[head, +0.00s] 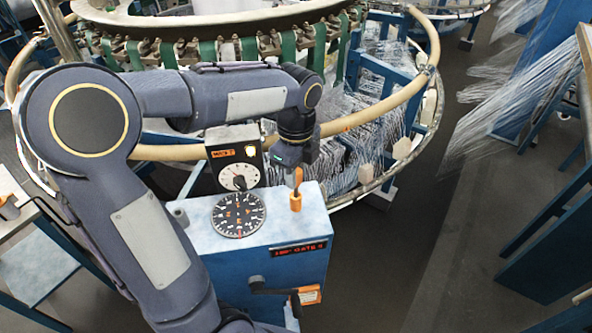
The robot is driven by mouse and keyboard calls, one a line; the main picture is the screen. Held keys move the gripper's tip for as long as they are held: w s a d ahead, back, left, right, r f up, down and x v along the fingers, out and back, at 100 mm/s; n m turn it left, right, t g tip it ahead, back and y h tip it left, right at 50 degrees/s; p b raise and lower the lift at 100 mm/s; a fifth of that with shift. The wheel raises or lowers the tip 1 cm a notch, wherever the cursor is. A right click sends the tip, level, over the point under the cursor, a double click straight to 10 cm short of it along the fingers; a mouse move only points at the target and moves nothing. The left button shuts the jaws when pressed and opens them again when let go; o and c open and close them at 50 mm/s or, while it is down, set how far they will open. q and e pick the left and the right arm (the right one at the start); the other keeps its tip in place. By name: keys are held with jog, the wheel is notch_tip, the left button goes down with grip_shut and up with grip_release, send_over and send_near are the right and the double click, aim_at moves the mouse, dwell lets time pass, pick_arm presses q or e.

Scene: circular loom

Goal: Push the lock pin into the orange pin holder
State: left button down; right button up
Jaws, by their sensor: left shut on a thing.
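My left gripper (296,165) points down above the right part of the blue control box's top. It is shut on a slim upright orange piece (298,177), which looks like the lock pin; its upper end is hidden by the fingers. Directly below is a short orange holder (295,203) standing on the box top. The pin and holder line up closely; I cannot tell how deep the pin sits. My right gripper is not in view.
The blue control box (290,262) carries a numbered black dial (238,215), an upright gauge (237,171) and a red-lettered display (299,247). A black crank (272,287) and an orange block (310,294) are on its front. The loom's tan ring (390,103) curves behind. Open floor lies right.

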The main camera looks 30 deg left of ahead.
pick_arm(q)
jog(key=shift+f+b, duration=1.1)
jog(key=shift+f, duration=0.75)
jog(key=c, duration=1.1)
grip_release()
jog(key=shift+r, duration=0.1)
jog(key=shift+r, duration=0.1)
notch_tip(320, 180, up, 8)
jog(key=shift+f, duration=0.15)
